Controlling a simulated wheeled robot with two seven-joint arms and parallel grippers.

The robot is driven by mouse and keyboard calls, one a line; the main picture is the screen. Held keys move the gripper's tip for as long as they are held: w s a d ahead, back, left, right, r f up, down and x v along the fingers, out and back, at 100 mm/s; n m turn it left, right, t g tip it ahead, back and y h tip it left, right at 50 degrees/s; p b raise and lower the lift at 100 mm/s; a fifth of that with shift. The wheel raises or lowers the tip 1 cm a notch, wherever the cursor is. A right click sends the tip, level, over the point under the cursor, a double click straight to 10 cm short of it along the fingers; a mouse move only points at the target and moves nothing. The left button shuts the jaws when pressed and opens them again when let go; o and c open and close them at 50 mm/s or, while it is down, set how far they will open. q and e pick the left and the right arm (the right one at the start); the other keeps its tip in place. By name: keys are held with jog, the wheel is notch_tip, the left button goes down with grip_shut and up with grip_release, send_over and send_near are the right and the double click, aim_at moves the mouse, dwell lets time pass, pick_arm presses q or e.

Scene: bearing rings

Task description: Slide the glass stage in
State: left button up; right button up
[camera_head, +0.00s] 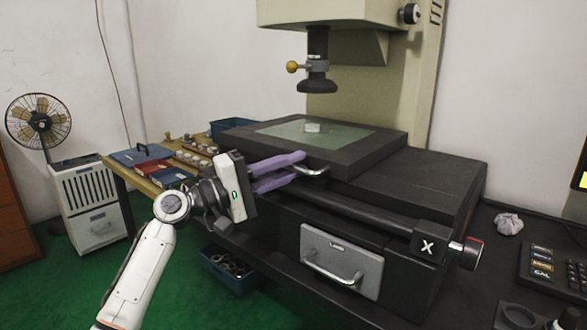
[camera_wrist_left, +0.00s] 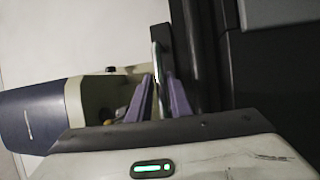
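The glass stage (camera_head: 262,126) is a black frame around a greenish glass plate (camera_head: 345,136), under the lens of the measuring machine. A small pale block (camera_head: 312,128) sits on the glass. A metal handle (camera_head: 314,172) is on the stage's front side. My left gripper (camera_head: 301,166) has its two purple fingers at this handle, spread apart. In the left wrist view the handle (camera_wrist_left: 155,62) shows as a thin bar between the fingertips (camera_wrist_left: 159,78), with gaps visible. I cannot tell whether either finger touches it. My right gripper is not in view.
The lens column (camera_head: 317,75) hangs over the stage. A rail with an X knob (camera_head: 467,252) runs along the front right. A grey drawer (camera_head: 341,262) sits below. A wooden bench (camera_head: 150,187) with boxes and small parts stands left, near a blue bin (camera_head: 228,270).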

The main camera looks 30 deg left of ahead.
pick_arm(q)
jog(key=shift+s+a+f, duration=0.1)
jog(key=shift+s+f, duration=0.05)
jog(key=shift+s, duration=0.15)
jog(key=v, duration=0.9)
jog(key=shift+s+a, duration=0.2)
jog(key=shift+s, duration=0.1)
